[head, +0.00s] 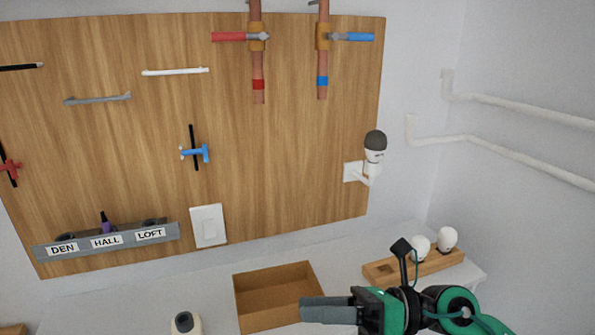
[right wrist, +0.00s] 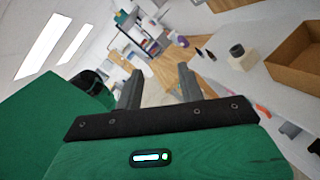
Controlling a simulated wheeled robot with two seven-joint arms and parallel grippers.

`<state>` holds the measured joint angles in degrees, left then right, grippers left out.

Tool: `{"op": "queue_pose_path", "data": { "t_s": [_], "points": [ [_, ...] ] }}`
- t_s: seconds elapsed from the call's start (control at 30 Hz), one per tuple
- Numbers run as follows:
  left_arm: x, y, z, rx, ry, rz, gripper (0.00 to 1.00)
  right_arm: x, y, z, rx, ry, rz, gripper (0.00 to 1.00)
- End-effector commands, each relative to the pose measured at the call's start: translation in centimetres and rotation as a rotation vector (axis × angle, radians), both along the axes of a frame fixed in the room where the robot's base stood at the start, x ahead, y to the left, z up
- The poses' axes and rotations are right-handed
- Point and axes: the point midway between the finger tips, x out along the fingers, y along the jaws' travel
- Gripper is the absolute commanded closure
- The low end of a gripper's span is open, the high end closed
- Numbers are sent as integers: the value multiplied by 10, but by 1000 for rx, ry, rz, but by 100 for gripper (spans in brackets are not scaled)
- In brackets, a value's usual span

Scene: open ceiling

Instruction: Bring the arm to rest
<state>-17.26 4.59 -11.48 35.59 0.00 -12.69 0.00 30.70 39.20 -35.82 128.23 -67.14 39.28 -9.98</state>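My right arm (head: 455,308) comes in from the lower right of the head view, green and black, with a small camera on a stalk at the wrist. Its gripper (head: 302,309) points left, with its grey fingers in front of the lower right part of the open cardboard box (head: 246,318). In the right wrist view the two dark fingers stand apart with nothing between them, so the gripper (right wrist: 160,76) is open and empty. My left gripper is not in view.
A wooden holder (head: 383,272) with white bulbs (head: 447,238) stands behind the right arm. A wooden board (head: 120,150) on the wall carries pipes with red and blue handles, a switch (head: 209,226) and a lamp (head: 374,155). A labelled grey rack (head: 75,247) is at lower left.

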Motion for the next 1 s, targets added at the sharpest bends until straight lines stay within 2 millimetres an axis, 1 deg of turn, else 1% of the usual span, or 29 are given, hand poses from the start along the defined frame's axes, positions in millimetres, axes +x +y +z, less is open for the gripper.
{"op": "queue_pose_path", "data": {
  "t_s": [0.03,0.1,0.17,0.23,0.3,0.37,0.47,0.57,0.63,0.67,0.7,0.77,0.8,0.87,0.9,0.97,1.0],
  "points": [
    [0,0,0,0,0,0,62,1,1,10,109,75,-32,61],
    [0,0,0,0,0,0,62,8,-4,24,261,187,-93,61],
    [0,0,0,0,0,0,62,17,-12,32,386,288,-151,61],
    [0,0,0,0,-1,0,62,29,-25,38,524,411,-225,61],
    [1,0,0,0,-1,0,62,43,-42,36,654,539,-307,61],
    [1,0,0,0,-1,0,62,55,-58,29,759,653,-381,61],
    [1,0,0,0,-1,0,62,72,-88,6,921,850,-519,61],
    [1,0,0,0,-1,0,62,83,-117,-30,1063,1053,-669,61],
    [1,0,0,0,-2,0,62,85,-137,-62,1150,1201,-782,61],
    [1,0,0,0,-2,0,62,84,-145,-77,1184,1263,-833,61],
    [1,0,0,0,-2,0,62,81,-155,-98,1226,1348,-903,61],
    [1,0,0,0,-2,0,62,73,-169,-131,1281,1475,-1010,61],
    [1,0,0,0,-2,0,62,64,-176,-153,1312,1563,-1084,61],
    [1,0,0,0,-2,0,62,48,-186,-187,1351,1691,-1199,61],
    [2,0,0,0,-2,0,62,34,-192,-209,1369,1776,-1277,61],
    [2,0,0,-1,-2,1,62,12,-197,-238,1388,1894,-1391,61],
    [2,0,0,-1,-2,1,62,-3,-200,-255,1395,1967,-1460,61]
  ]
}}
